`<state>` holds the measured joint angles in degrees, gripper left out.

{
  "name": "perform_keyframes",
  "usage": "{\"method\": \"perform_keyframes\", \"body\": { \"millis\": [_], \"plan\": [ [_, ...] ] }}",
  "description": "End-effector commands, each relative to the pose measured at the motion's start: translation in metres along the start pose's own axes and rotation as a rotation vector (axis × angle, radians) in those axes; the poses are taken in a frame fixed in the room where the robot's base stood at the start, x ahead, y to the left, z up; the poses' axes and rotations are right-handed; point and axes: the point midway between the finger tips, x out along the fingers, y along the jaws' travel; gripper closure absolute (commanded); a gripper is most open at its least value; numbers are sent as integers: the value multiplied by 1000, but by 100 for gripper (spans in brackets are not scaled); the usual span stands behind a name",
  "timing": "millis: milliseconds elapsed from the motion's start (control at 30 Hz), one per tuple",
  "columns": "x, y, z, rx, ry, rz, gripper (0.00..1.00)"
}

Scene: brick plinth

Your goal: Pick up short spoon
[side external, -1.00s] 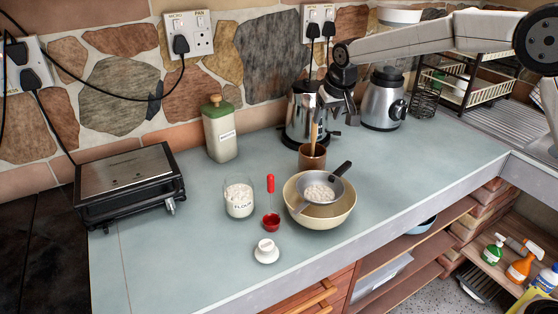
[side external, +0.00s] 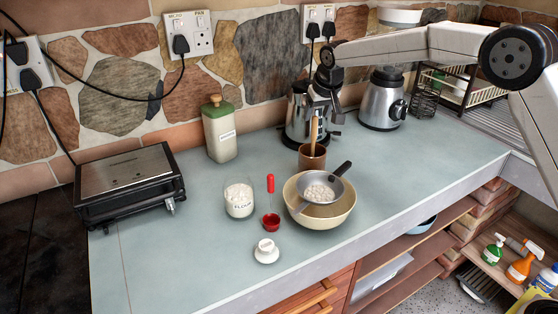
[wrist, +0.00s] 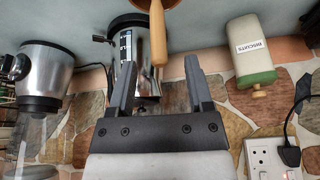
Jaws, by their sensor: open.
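A wooden-handled spoon (side external: 315,132) stands in a brown pot (side external: 313,157), its lower end hidden. My gripper (side external: 316,108) is open above the pot, near the top of this handle. In the wrist view the handle (wrist: 158,38) shows in front of the open fingers (wrist: 160,62), roughly midway between them. I cannot tell whether it is inside the jaws; neither finger appears to touch it. A red spoon-like scoop (side external: 271,222) with an upright red handle is on the counter to the left. I cannot tell which one is the short spoon.
A cream bowl (side external: 335,216) with a sieve (side external: 335,187) stands in front of the pot. A kettle (side external: 297,112) is close behind my gripper, and a blender-like appliance (side external: 383,100) stands right. A flour jar (side external: 239,199) and biscuit jar (side external: 221,135) are left. The right counter is clear.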

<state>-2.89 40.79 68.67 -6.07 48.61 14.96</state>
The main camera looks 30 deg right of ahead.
Motion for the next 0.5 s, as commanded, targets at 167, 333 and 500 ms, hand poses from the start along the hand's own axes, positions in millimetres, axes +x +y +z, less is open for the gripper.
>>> {"method": "perform_keyframes", "body": {
  "millis": [167, 333, 500],
  "plan": [
    [4, 0, 0, 0, -1, 0, 34],
    [20, 1, 1, 0, -3, 1, 34],
    [39, 1, 1, 0, -2, 0, 34]
  ]
}}
